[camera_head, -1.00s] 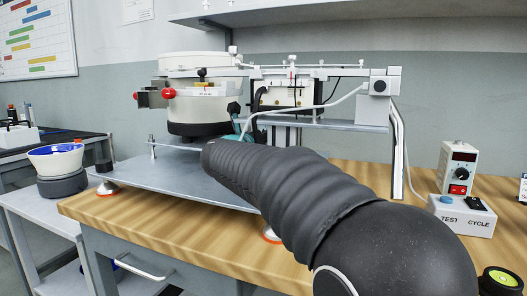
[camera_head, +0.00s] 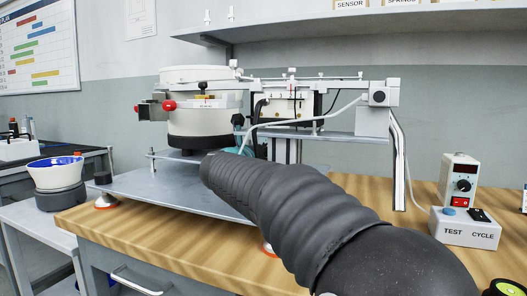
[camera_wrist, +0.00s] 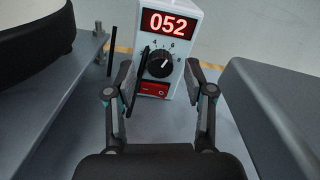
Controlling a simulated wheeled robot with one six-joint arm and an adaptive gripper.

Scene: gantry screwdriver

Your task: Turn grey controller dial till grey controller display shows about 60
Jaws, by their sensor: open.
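In the wrist view the controller (camera_wrist: 180,20) is a pale box with a lit red display (camera_wrist: 168,23) reading 052. Below the display is a black dial (camera_wrist: 160,64) with a white pointer mark and printed numbers around it. My gripper (camera_wrist: 158,77) is open, with one finger on each side of the dial in the picture. I see no clear contact between the fingers and the dial. In the head view my arm hides most of the gripper.
A red switch (camera_wrist: 154,89) sits under the dial. A round bowl feeder (camera_head: 197,125) and gantry stand on a steel plate (camera_head: 135,184). Another dial box (camera_head: 459,172), its display unreadable, stands at right behind the TEST CYCLE box (camera_head: 464,232). Bare wooden table (camera_head: 185,232) shows in front.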

